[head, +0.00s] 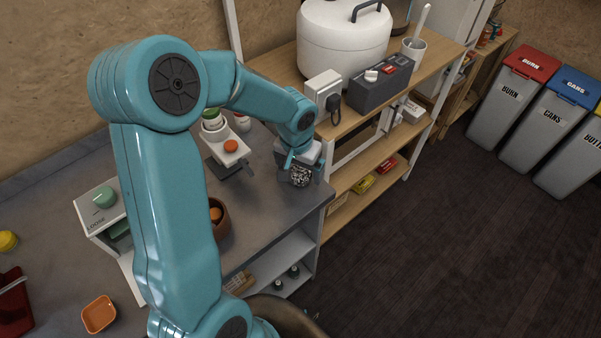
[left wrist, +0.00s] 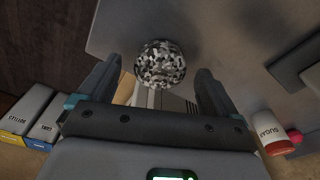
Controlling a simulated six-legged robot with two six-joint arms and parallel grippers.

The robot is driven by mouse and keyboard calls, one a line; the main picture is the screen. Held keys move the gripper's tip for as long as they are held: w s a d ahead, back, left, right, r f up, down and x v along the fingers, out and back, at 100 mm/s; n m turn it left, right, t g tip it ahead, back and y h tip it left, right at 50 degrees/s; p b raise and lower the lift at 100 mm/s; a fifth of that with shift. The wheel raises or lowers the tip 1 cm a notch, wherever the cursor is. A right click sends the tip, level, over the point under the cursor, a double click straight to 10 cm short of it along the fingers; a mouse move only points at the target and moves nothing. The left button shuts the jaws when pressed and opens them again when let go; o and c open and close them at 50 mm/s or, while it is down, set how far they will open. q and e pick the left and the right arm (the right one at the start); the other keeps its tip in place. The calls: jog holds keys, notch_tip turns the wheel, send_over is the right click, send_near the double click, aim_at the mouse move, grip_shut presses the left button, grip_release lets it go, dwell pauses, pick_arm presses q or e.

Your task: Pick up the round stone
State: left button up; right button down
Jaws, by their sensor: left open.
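The round stone (head: 300,176) is speckled black, white and grey. It sits on the grey counter (head: 262,196) near its right end. My left gripper (head: 299,172) reaches down over it with its fingers apart. In the left wrist view the stone (left wrist: 160,64) shows between and just beyond the tips of the open left gripper (left wrist: 158,80). Gaps show on both sides, and the fingers do not look closed on it. My right gripper is in neither view.
A stand with an orange knob (head: 231,146) is left of the stone. A brown pot (head: 217,217) and a labelled box (head: 103,207) are farther left. A wooden shelf with a white cooker (head: 342,45) stands behind. Bins (head: 513,90) line the right; dark floor between is clear.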

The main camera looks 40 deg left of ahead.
pick_arm(q)
jog(key=shift+w+f, duration=0.1)
jog(key=shift+f, duration=0.5)
jog(key=shift+r, duration=0.1)
jog(key=c, duration=1.3)
